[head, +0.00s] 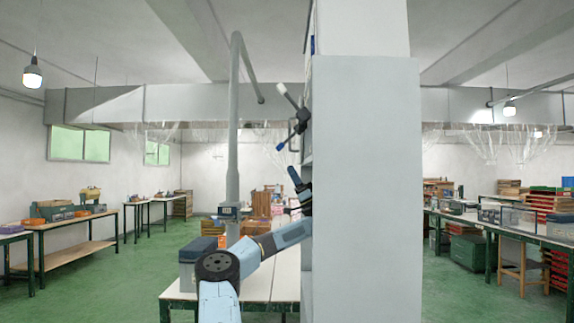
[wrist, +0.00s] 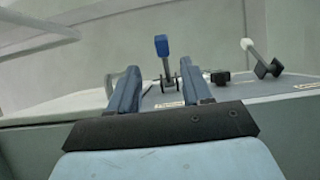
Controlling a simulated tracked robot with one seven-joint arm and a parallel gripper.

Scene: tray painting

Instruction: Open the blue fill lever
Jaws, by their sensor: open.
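The blue-tipped lever (wrist: 162,46) stands up from a grey panel in the wrist view, with its metal stem running down to a dark pivot. In the head view the blue tip (head: 281,146) points down and left from the panel at the column's left side. My gripper (wrist: 160,82) is open and empty, its two fingers apart. The lever shows beyond and between the fingertips, with no visible contact. In the head view my gripper (head: 298,185) is below the blue tip, partly hidden by the tall grey cabinet side.
A second lever with a pale knob (wrist: 246,44) is to the right on the same panel; it is above the blue one in the head view (head: 282,89). A vertical grey pipe (head: 233,130) stands left of my arm. A white-topped table (head: 270,284) lies below.

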